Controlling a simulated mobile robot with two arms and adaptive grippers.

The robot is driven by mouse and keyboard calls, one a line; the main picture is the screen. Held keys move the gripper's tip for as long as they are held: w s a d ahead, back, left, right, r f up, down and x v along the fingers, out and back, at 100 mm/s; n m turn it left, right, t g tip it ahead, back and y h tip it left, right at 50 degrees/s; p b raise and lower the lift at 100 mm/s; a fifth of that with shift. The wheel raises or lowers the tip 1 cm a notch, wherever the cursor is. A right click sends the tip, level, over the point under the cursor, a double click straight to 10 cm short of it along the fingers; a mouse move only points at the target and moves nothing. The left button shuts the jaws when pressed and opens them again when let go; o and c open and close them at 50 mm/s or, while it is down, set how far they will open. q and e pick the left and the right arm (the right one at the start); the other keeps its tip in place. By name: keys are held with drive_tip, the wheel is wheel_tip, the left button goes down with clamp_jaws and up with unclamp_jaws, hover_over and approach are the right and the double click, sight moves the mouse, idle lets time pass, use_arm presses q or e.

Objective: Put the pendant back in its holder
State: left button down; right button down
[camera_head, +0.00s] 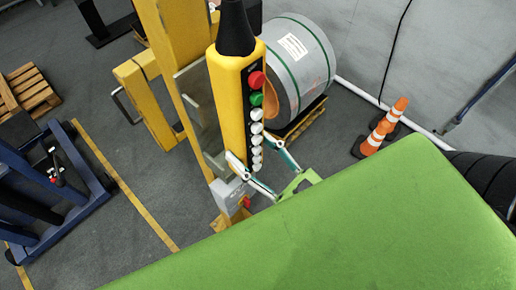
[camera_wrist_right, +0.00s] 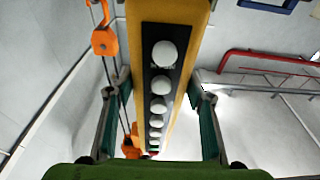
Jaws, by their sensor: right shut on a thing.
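The pendant (camera_head: 229,100) is a long yellow control box with a black top, a red button, a green button and several white buttons. It hangs upright in the head view. My right gripper (camera_head: 250,150) is shut on its lower part, one finger on each side. In the right wrist view the pendant (camera_wrist_right: 160,85) runs between the two fingers, its white buttons facing the camera. A grey plate (camera_head: 192,88) on the yellow post, possibly the holder, is just behind and left of the pendant. The pendant hides part of it; I cannot tell whether they touch. My left gripper is out of view.
The yellow post (camera_head: 165,40) stands behind the pendant, with a grey box (camera_head: 232,192) low on it. A large metal coil (camera_head: 305,65) is behind right. Orange cones (camera_head: 382,128) stand further right. A blue frame (camera_head: 75,185) and pallet (camera_head: 30,88) are left.

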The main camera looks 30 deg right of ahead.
drive_tip(key=w+a+f+b, duration=0.2)
drive_tip(key=w+f+b, duration=0.1)
drive_tip(key=w, duration=0.2)
drive_tip(key=shift+w+f, duration=0.15)
drive_tip(key=shift+w, duration=0.1)
idle(0.8)
drive_tip(key=c, duration=0.9)
unclamp_jaws()
drive_tip(key=shift+f, duration=0.1)
